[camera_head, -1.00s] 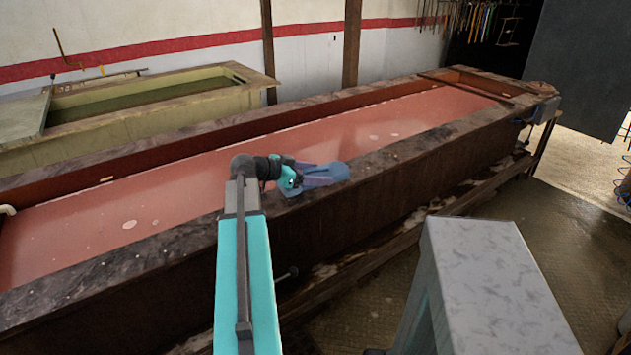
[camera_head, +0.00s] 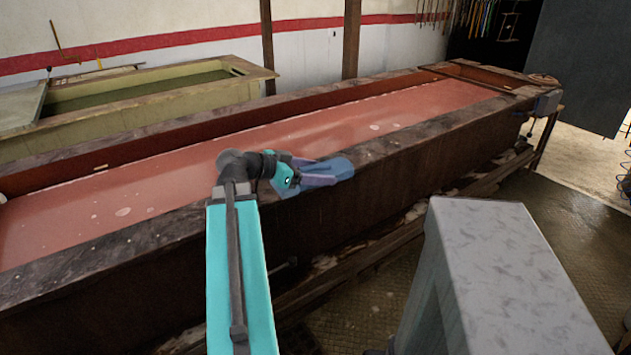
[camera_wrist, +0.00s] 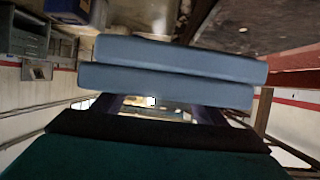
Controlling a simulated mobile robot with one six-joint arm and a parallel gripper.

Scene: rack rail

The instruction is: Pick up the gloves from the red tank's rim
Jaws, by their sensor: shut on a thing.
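The blue gloves (camera_head: 325,172) are at the near rim of the red tank (camera_head: 250,137), at the end of my gripper (camera_head: 298,174). In the wrist view the gloves (camera_wrist: 170,70) show as two stacked blue bands across the jaws. My gripper is shut on the gloves. In the head view they look at or just above the rim; I cannot tell whether they still touch it. My fingertips are mostly hidden by the gloves in the wrist view.
A pale yellow tank (camera_head: 150,104) with green liquid stands behind the red one. A grey marbled block (camera_head: 500,260) stands at the front right. A dark panel (camera_head: 582,65) stands at the back right. The floor (camera_head: 575,225) at the right is open.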

